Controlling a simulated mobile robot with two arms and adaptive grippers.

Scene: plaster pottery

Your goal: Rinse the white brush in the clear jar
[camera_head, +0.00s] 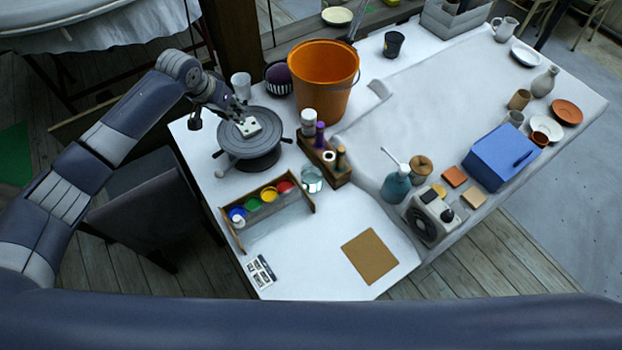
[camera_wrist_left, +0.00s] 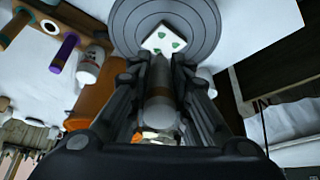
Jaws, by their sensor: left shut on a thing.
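My left gripper (camera_head: 232,113) is over the dark round turntable (camera_head: 252,146) at the table's left. In the left wrist view its fingers (camera_wrist_left: 160,75) are shut on a pale tapered thing, which looks like the white brush (camera_wrist_left: 160,97). Its narrow end points toward a white tile with green marks (camera_wrist_left: 165,40), which lies on the turntable. In the head view the brush is too small to tell from the gripper. The clear jar (camera_head: 312,180) stands upright to the right of the paint box, apart from the gripper. My right gripper is not in view.
A wooden box (camera_head: 283,222) with several paint pots lies in front of the turntable. A wooden rack (camera_head: 326,167) with bottles stands beside the jar. A tall orange bucket (camera_head: 322,85) is behind. A pale cup (camera_head: 241,86) stands behind the turntable. Front tabletop has free room.

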